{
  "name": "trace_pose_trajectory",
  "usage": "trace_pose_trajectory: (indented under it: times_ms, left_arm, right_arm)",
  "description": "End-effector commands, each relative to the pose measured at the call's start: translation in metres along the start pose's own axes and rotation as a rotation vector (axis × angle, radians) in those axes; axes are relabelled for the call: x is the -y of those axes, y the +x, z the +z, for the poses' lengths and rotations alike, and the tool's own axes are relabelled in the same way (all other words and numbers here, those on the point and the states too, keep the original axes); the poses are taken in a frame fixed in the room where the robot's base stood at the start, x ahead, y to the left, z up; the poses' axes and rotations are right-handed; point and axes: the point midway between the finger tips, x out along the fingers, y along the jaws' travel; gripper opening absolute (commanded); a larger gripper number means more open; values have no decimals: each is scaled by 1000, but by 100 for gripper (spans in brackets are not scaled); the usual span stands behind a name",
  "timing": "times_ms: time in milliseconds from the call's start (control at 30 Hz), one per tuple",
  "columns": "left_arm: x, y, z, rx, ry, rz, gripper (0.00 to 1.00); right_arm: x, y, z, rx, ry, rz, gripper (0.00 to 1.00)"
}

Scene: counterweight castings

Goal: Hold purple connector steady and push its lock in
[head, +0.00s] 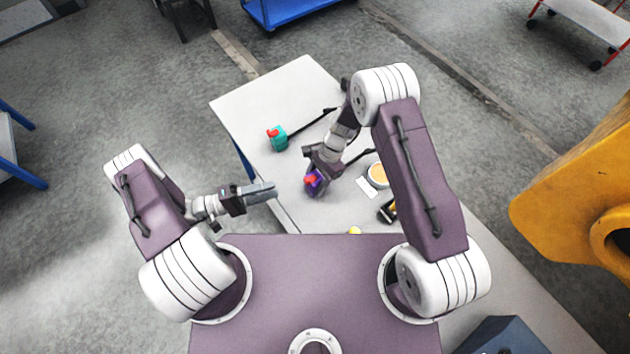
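The purple connector (319,187) is at the near part of the white table, with a red lock piece (311,180) showing on it. How far the lock sits in is too small to tell. My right gripper (316,176) reaches down from the upper right and is shut on the purple connector, hiding part of it. Whether the connector touches the table is unclear. My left gripper (273,190) points right toward the connector, a short gap to its left. Its fingers look together and hold nothing visible.
A teal connector (278,140) with a red piece and a dark cable lies farther back on the table (262,98). A round orange-topped container (377,175), a white card and a yellow-black item (387,211) are on the right. The table's back left is clear. A large yellow casting (570,190) stands far right.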

Motion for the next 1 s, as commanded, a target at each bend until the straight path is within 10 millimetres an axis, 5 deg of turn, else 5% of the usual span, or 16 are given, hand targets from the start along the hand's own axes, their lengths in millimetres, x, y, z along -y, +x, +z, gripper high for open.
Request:
trace_pose_trajectory:
  times_ms: [67, 200, 267, 433, 633, 1000]
  left_arm:
    - [0, 0, 0, 0, 0, 0, 36]
    - [0, 0, 0, 0, -43, -2, 3]
    - [4, 0, 0, 1, -131, -15, 0]
    - [18, 4, 30, -4, -699, -73, 0]
    - [12, -19, 67, -166, -1401, 70, 0]
    - [-1, -48, 60, -288, -1433, 256, 0]
  right_arm:
    - [0, 0, 0, 0, 0, 0, 1]
    - [0, 0, 0, 0, 0, 0, 0]
    - [0, 0, 0, 0, 0, 0, 0]
    - [0, 0, 0, 0, 0, 0, 0]
    - [0, 0, 0, 0, 0, 0, 0]
    - [0, 0, 0, 0, 0, 0, 0]
